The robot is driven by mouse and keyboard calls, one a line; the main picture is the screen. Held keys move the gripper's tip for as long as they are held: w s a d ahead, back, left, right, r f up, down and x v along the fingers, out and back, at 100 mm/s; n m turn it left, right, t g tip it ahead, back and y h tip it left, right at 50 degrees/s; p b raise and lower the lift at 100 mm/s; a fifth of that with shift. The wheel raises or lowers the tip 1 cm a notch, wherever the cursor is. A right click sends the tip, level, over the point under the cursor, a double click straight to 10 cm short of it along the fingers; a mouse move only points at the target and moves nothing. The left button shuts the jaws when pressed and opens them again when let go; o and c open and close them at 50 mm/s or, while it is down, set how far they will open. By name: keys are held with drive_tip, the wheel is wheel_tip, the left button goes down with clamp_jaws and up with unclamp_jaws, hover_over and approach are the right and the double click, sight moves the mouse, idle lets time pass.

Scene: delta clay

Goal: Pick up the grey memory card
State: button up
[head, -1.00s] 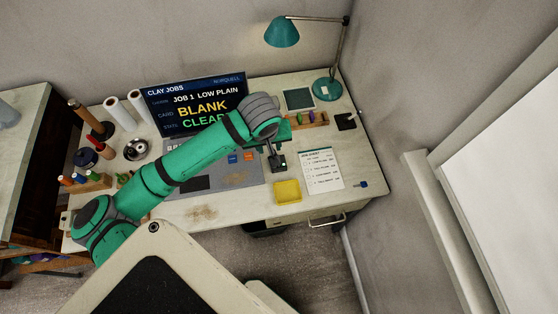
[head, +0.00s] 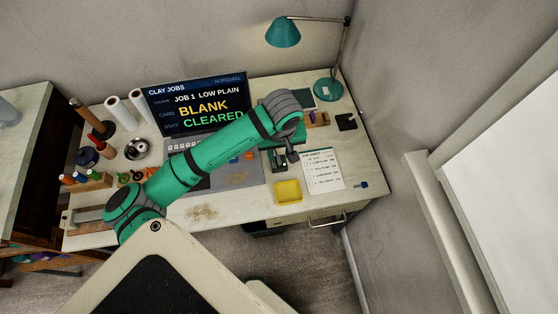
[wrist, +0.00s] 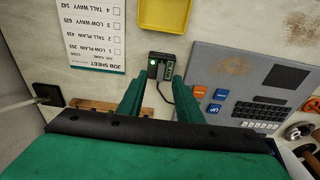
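A small dark card reader (wrist: 160,66) with a lit green light shows in the wrist view, just beyond my fingertips, with a cable running from it. A small grey-green piece shows at its right side, but I cannot tell whether this is the grey memory card. My gripper (wrist: 159,77) is open, its two green fingers apart with nothing between them. In the head view my gripper (head: 291,156) is above the desk beside the reader (head: 278,160), and my arm hides part of this area. No grey card stands out clearly elsewhere.
A yellow tray (head: 287,191) and a white job sheet (head: 322,171) lie close to the reader. A grey keyboard panel (wrist: 240,85) has orange and blue buttons. The screen (head: 197,102) reads BLANK and CLEARED. A wooden rack (wrist: 95,106) and a lamp (head: 284,32) stand behind.

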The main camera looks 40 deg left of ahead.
sight(279, 159)
drive_tip(key=shift+w+a+f, duration=0.1)
drive_tip(key=shift+a+f, duration=0.05)
drive_tip(key=shift+f, duration=0.8)
drive_tip(key=shift+w+a+f, duration=0.1)
drive_tip(key=shift+a+f, duration=0.05)
drive_tip(key=shift+f, duration=0.8)
clamp_jaws()
drive_tip(key=shift+r, duration=0.1)
